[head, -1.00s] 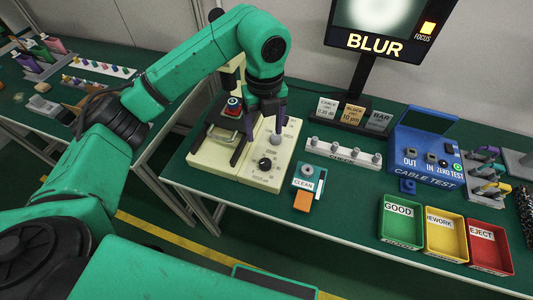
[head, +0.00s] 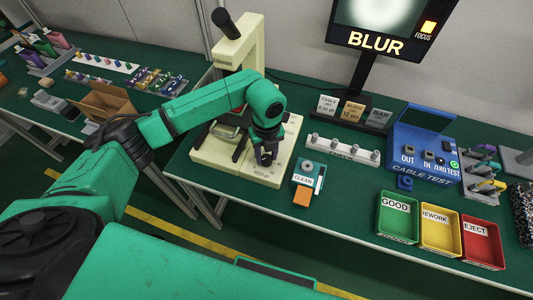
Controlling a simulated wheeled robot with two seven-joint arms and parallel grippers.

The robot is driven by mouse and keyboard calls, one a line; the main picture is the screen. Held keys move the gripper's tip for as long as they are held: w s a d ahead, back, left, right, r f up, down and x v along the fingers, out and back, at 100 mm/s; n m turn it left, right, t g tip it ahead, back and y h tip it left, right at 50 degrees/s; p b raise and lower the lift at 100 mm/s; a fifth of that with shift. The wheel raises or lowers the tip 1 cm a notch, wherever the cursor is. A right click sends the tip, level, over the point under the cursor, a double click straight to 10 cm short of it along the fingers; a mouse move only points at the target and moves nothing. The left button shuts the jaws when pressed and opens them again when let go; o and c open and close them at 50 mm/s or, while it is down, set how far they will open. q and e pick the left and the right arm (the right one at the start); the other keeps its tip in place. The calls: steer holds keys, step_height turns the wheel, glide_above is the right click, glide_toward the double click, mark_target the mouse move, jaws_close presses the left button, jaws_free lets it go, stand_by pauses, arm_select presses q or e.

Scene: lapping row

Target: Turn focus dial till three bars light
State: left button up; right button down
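The cream microscope (head: 237,45) stands on the green bench, its base (head: 213,155) partly behind my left arm. My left gripper (head: 266,161) points down at the front of the cream control block (head: 288,140) beside it, over the spot of the black focus dial. The gripper hides the dial, and I cannot tell if the fingers are open or closed around it. The monitor (head: 378,25) shows a blurred pale disc, the word BLUR and one lit yellow block by the FOCUS label. My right gripper is not in view.
Right of the block are a white rack of connectors (head: 343,149), a CLEAN unit (head: 309,174) and a blue cable tester (head: 424,150). Green (head: 397,236), yellow (head: 440,249) and red (head: 484,262) trays sit at the front right. A side bench with parts is on the left.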

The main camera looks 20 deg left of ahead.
arm_select(q)
jaws_close()
steer(key=shift+m+b, duration=0.3)
steer(key=m+b, duration=0.2)
steer(key=m, duration=0.1)
steer(key=shift+f+b, duration=0.15)
steer(key=shift+b, duration=0.25)
steer(key=m+b, duration=0.2)
steer(key=m, duration=0.2)
steer(key=shift+w+b, duration=0.1)
steer(key=shift+b, duration=0.25)
steer(key=m+b, duration=0.2)
steer(key=m, duration=0.1)
steer(key=shift+m+b, duration=0.3)
steer(key=m+b, duration=0.3)
steer(key=m, duration=0.2)
steer(key=m+b, duration=0.1)
steer(key=m, duration=0.2)
steer(key=m+b, duration=0.1)
steer(key=m, duration=0.1)
steer(key=shift+r+b, duration=0.25)
steer(key=shift+b, duration=0.05)
